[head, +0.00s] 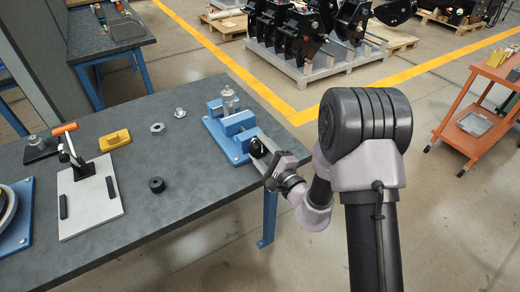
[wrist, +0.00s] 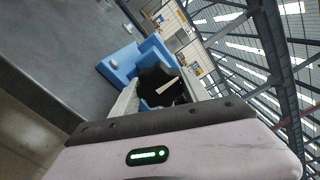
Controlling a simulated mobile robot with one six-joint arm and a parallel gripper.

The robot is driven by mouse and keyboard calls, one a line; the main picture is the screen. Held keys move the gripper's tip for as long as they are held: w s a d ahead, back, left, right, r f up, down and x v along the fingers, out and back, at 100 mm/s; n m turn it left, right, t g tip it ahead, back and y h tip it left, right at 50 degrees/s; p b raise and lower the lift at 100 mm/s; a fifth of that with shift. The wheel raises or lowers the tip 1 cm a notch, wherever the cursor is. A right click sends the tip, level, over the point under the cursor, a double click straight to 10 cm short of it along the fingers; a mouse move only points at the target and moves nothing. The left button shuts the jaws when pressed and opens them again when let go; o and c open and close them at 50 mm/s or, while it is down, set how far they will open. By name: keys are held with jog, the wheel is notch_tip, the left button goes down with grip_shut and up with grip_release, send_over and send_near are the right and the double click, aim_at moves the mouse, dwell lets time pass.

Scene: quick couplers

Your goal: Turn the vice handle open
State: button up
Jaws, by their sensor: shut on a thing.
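The blue vice (head: 236,122) stands near the right edge of the dark table, with a metal coupler part (head: 230,98) held upright in its jaws. The vice (wrist: 122,63) also shows in the wrist view. My gripper (head: 258,147) is at the vice's near end. In the wrist view my gripper (wrist: 158,100) has its fingers on either side of the black, lobed vice handle (wrist: 158,85) and is shut on it. A pale stripe marks the handle's face. In the head view the handle is mostly hidden by the gripper.
On the table (head: 140,215) are a black ring (head: 157,185), a yellow block (head: 115,139), small metal fittings (head: 157,128) and a grey plate (head: 90,205) with an orange-handled lever (head: 65,129). An orange cart (head: 475,125) stands at the right. The table's front middle is clear.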

jog(key=o, duration=1.4)
jog(key=shift+c, duration=0.2)
